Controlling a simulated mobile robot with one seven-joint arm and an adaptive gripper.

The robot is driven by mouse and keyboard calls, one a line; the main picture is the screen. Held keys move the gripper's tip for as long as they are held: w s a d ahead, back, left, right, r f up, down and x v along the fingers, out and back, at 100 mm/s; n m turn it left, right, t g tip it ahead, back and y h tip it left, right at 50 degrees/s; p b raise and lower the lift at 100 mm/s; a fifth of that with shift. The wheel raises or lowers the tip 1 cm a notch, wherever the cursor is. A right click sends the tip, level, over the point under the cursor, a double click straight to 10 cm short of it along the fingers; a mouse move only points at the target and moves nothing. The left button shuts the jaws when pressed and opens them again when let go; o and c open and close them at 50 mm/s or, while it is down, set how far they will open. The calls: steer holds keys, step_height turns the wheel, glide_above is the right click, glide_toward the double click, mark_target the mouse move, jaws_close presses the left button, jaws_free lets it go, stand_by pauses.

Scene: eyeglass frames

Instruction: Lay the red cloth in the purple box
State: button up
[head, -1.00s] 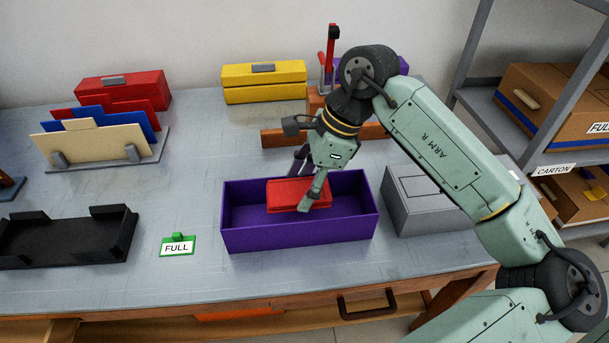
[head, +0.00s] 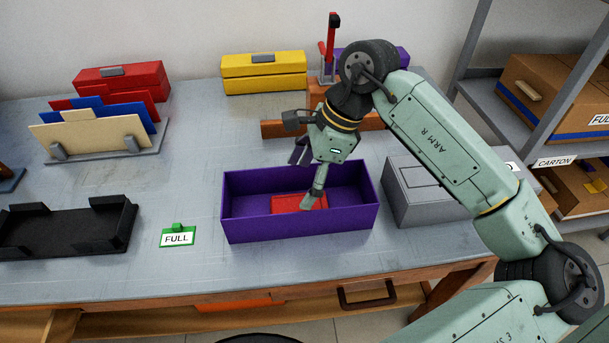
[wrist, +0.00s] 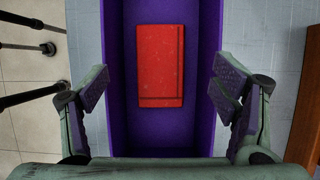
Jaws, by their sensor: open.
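The purple box (head: 300,225) is an open tray on the grey table. The red cloth (head: 285,203) is a flat folded rectangle lying inside the box, on its floor, and my gripper hides part of it in the head view. In the wrist view the whole cloth (wrist: 161,66) shows, with purple floor (wrist: 160,128) around it. My gripper (head: 306,180) is above the box, open and empty. In the wrist view its two fingers (wrist: 163,88) are spread wide, one on each side of the box, apart from the cloth.
A grey box (head: 430,190) stands close to the right of the purple box. A green FULL tag (head: 177,237) and a black tray (head: 60,232) are to the left. A wooden block with a red-handled item (head: 331,45) is behind. The table's front edge is near.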

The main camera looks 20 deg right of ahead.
steer(key=v, duration=1.2)
steer(key=shift+s, duration=0.1)
stand_by(0.5)
